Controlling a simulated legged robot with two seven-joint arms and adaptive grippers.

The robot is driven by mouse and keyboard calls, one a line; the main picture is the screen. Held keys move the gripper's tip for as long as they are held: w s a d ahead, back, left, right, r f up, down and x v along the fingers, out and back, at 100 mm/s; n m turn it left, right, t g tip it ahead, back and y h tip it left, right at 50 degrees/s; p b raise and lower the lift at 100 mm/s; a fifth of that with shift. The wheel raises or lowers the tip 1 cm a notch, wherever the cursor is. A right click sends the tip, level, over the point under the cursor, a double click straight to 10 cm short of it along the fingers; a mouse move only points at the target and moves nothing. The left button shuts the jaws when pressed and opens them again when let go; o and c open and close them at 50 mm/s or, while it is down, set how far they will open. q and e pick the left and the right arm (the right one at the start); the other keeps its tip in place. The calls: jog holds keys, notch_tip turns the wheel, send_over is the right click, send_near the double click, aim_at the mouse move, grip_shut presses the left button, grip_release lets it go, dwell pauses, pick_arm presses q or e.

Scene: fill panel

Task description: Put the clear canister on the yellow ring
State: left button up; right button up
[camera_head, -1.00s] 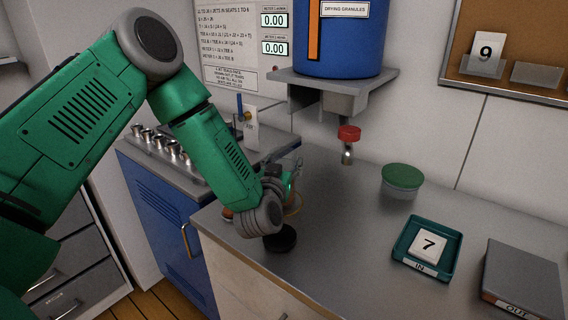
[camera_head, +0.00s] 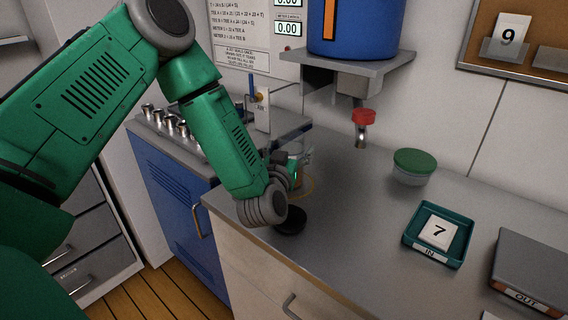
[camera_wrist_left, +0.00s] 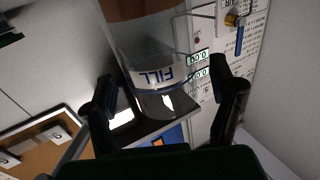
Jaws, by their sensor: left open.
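The clear canister (camera_wrist_left: 150,45) fills the upper middle of the left wrist view, with brown contents and a band lettered FILL, which reads upside down there. My left gripper (camera_wrist_left: 168,95) is open, one finger to each side of the canister's image; I see no clear contact. In the head view my left gripper (camera_head: 291,170) is at the counter's left end, and the arm hides much of this spot. Part of the yellow ring (camera_head: 313,188) shows on the counter just right of the gripper. Whether the canister stands inside the ring cannot be told.
A black round piece (camera_head: 290,220) lies by my wrist near the counter's front edge. A red-topped spout (camera_head: 362,122) hangs under the blue hopper (camera_head: 352,30). A green-lidded tub (camera_head: 413,167), IN tray (camera_head: 410,243) and OUT tray (camera_head: 530,268) stand right. The middle counter is clear.

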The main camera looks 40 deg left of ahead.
pick_arm(q)
jog(key=v, duration=0.9)
jog(key=shift+s, duration=0.2)
jog(key=shift+a, duration=0.2)
